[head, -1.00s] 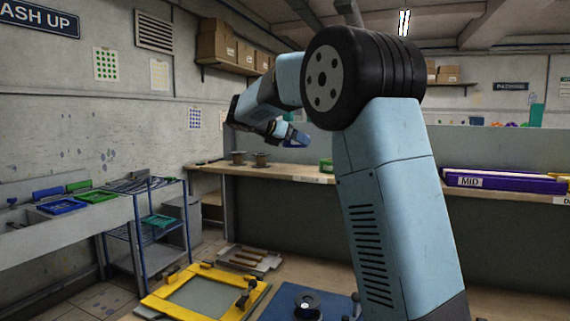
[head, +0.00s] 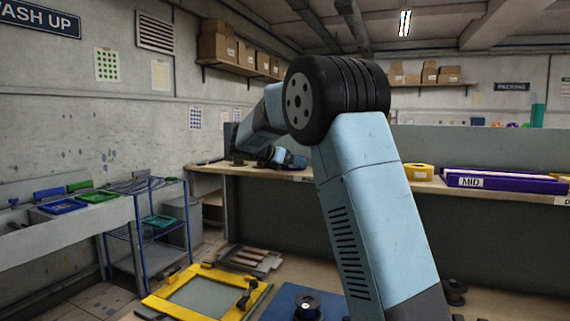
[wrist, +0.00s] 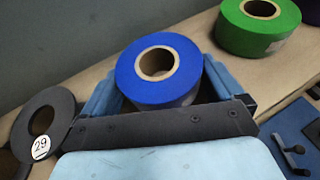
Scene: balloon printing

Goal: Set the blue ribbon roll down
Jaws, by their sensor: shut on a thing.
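My gripper (head: 291,160) is shut on the blue ribbon roll (wrist: 163,93), with one finger on each side of it in the wrist view. The roll lies flat, its brown cardboard core facing up. In the head view the gripper is low at the back bench (head: 225,168), and the roll shows only as a small dark blue patch. I cannot tell whether the roll's underside touches the wooden bench top.
A green roll (wrist: 259,28) stands to the upper right of the blue roll, apart from it. A grey disc labelled 29 (wrist: 38,122) is at the left, close to the gripper. A yellow roll (head: 418,172) and purple MID box (head: 505,182) are farther right on the bench.

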